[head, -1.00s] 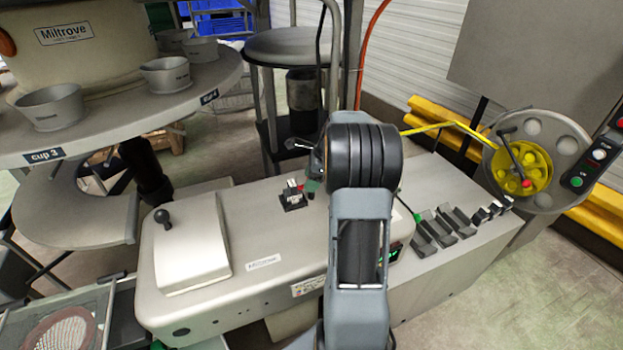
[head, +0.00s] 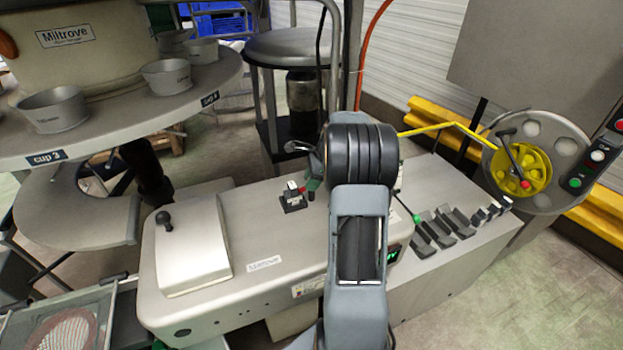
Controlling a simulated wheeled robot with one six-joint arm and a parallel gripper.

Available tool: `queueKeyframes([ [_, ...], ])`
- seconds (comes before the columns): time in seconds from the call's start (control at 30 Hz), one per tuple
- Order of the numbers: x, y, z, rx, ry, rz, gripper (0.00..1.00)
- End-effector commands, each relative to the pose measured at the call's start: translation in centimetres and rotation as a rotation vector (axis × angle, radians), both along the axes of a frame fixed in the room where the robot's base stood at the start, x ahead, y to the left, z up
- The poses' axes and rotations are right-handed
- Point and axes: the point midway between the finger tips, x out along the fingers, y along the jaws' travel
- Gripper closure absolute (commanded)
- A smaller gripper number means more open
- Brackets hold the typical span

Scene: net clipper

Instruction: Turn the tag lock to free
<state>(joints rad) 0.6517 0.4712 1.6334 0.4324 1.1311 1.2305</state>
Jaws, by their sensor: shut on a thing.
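What looks like the tag lock is a small black block with a white and red top (head: 292,199). It sits on the grey machine top, just left of my arm. My gripper (head: 312,184) is partly hidden behind my dark wrist. Its tip points down beside the red part of the block and appears shut on a small part there. The exact grip and the lock's turn angle are too small to read.
The grey machine (head: 265,225) has a hinged lid (head: 188,252) with a black knob at left. Several black holders (head: 440,228) stand at right, before a wheel with a yellow hub (head: 520,165). A round cup table (head: 110,115) overhangs at upper left.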

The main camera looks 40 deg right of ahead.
Motion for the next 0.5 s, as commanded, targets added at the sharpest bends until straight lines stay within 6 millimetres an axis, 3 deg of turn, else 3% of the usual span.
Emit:
queueKeyframes([
  [0.5,0.01,0.00,0.22,0.002,0.002,0.480,0.90],
])
